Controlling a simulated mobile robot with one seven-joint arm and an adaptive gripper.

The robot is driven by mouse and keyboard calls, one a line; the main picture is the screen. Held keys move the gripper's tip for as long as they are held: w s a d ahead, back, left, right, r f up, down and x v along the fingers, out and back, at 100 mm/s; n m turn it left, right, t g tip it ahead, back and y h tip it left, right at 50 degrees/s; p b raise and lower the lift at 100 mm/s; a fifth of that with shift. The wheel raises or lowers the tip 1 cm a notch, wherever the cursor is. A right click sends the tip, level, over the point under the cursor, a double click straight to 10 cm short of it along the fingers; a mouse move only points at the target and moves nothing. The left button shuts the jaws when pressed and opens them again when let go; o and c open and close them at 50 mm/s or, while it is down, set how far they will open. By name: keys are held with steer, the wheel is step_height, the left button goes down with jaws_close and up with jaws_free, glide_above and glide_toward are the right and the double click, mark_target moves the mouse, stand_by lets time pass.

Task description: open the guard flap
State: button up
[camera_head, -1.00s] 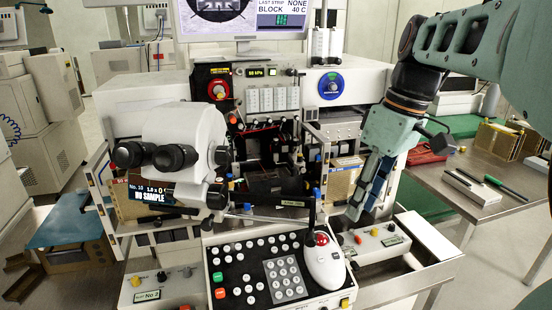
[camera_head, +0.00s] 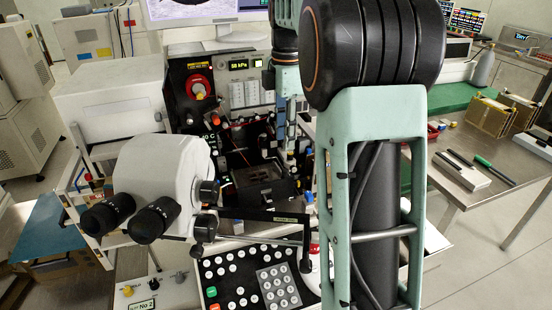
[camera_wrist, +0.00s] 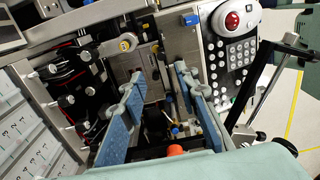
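I cannot tell for certain which part is the guard flap. A black bar with a small green label (camera_head: 278,216) crosses the front of the bonding machine in the head view, below its dark work area (camera_head: 262,180). In the wrist view my gripper (camera_wrist: 158,76) is open, its two blue-padded fingers apart over the machine's dark work area, with nothing seen held between them. Grey and metal parts show between and beyond the fingers. Whether a finger touches anything cannot be told. In the head view my arm hides the gripper and the machine's right side.
The microscope head with black eyepieces (camera_head: 160,185) stands at the machine's left front. The keypad panel (camera_head: 255,275) lies in front; its red trackball (camera_wrist: 232,20) shows in the wrist view. A steel table (camera_head: 480,160) with boxes stands at right.

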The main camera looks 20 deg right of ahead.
mark_target(285, 170)
step_height(285, 170, down, 10)
steer(key=shift+s+r, duration=0.15)
steer(key=shift+r, duration=0.1)
jaws_close()
stand_by(0.4)
